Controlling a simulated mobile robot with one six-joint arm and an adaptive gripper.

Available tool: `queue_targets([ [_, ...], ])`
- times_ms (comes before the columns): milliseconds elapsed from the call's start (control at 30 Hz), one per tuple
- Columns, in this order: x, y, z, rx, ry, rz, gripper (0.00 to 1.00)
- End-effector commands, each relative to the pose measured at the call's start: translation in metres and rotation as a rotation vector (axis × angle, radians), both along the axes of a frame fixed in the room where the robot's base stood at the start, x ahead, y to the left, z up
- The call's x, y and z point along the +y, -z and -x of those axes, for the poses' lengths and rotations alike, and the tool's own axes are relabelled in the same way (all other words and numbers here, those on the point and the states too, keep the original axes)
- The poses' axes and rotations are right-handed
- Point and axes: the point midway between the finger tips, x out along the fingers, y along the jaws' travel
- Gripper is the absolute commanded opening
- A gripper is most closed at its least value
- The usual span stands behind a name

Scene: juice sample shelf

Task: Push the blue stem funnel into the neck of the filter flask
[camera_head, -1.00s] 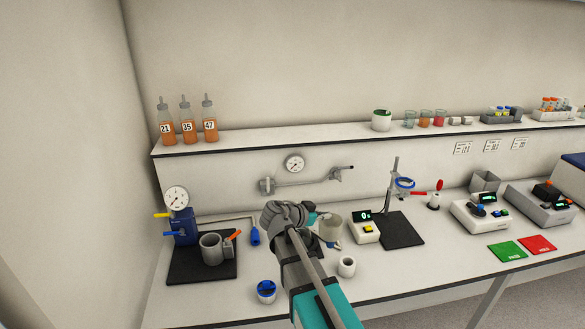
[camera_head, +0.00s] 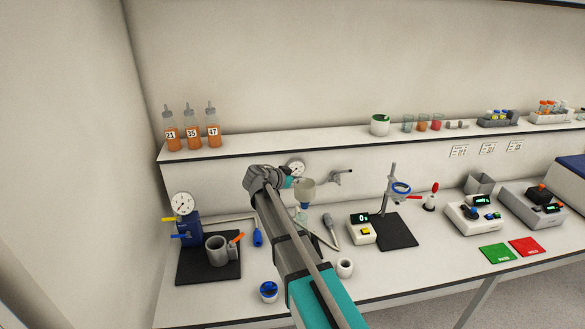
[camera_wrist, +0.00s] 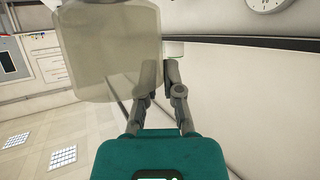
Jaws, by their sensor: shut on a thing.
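The blue stem funnel (camera_head: 305,187) has a pale beige cup and a short blue stem below it. It is held up in the air above the bench, roughly upright. In the wrist view its translucent cup (camera_wrist: 110,55) fills the upper left, beside the fingertips. My gripper (camera_wrist: 158,75) is shut on the funnel at its side; the exact grip point is hard to see. In the head view the gripper (camera_head: 287,181) is largely hidden by my own wrist.
A grey-handled tool (camera_head: 331,228) lies right of my arm. A white cup (camera_head: 345,268) and a blue-topped pot (camera_head: 268,291) stand near the front edge. A scale (camera_head: 361,230) is to the right. A pump (camera_head: 188,226) with a gauge stands left. The shelf edge (camera_head: 300,149) runs behind.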

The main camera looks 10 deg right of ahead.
Motion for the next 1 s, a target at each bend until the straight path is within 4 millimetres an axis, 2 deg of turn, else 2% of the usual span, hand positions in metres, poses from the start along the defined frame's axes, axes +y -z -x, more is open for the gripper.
queue_targets([
  [33, 0.003, -0.007, -0.008, -0.001, -0.005, -0.001, 0.0],
  [200, 0.007, -0.009, -0.014, 0.0, -0.012, -0.004, 0.0],
  [667, 0.007, -0.007, -0.013, 0.0, -0.014, -0.004, 0.0],
  [1000, 0.008, 0.005, -0.013, -0.001, -0.014, -0.003, 0.0],
])
